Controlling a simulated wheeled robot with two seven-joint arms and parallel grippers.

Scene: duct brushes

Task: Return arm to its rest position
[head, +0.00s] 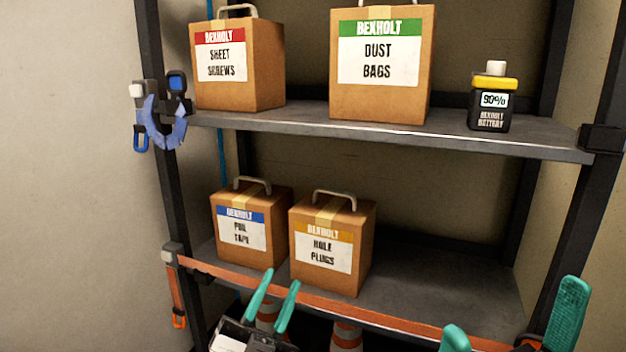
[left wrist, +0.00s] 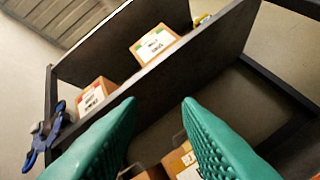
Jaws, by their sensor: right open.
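My left gripper (head: 281,279) is at the bottom of the head view, in front of the lower shelf. Its teal fingers are apart with nothing between them. The left wrist view shows the same open gripper (left wrist: 160,103), pointing toward the shelf unit. My right gripper (head: 513,307) is at the lower right of the head view. Its teal fingers are wide apart and empty, and its body is cut off by the frame's bottom edge.
The upper shelf (head: 400,133) holds the sheet screws box (head: 238,65), dust bags box (head: 381,62) and a battery (head: 490,100). The lower shelf (head: 440,290) holds the foil tape box (head: 250,222) and hole plugs box (head: 332,240). Blue clamps (head: 155,120) hang on the left post.

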